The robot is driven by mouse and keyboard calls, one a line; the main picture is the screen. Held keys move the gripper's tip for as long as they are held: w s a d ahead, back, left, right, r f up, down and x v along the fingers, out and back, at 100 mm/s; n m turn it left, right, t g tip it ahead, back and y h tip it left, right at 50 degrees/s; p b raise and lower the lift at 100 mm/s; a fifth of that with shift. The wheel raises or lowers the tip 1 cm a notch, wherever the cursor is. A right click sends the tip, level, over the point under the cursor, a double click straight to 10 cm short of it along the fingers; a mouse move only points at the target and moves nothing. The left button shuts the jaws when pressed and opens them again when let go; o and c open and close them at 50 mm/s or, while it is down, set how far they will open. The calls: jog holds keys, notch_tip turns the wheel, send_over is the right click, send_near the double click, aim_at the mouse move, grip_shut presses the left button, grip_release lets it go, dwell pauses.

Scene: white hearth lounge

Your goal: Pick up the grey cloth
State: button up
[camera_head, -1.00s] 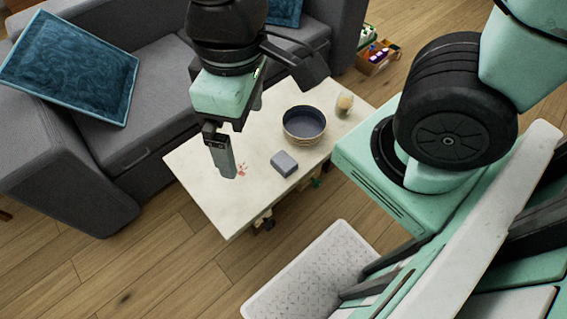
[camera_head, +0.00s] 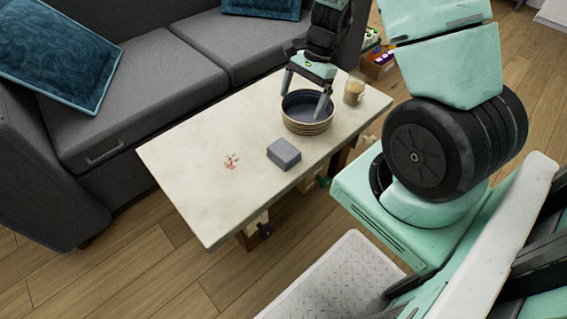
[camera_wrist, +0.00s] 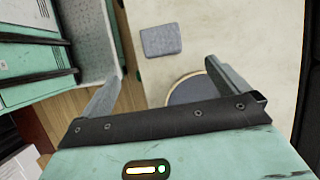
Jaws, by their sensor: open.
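The grey cloth (camera_head: 284,154) is a small folded block lying flat on the cream table (camera_head: 195,165), in front of the bowl. In the wrist view the cloth (camera_wrist: 161,41) shows whole, beyond my fingertips. My gripper (camera_head: 306,94) is open and empty, with its fingers pointing down over the bowl, behind the cloth and apart from it. In the wrist view the spread fingers of my gripper (camera_wrist: 163,76) frame bare table and part of the bowl.
The bowl (camera_head: 308,125), dark inside with a banded side, stands close behind the cloth. A small tan jar or cup (camera_head: 354,92) stands right of it. A grey sofa (camera_head: 150,80) runs behind.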

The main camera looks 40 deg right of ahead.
aim_at(284, 149)
jog(key=b+x, duration=0.3)
jog(key=x, duration=0.5)
jog(key=b+x, duration=0.4)
jog(key=x, duration=0.5)
jog(key=shift+w+d+f, duration=0.1)
jog(key=shift+f, duration=0.3)
jog(key=c, duration=1)
jog(key=shift+r, duration=0.1)
notch_tip(284, 149, up, 10)
jog(key=p, duration=0.4)
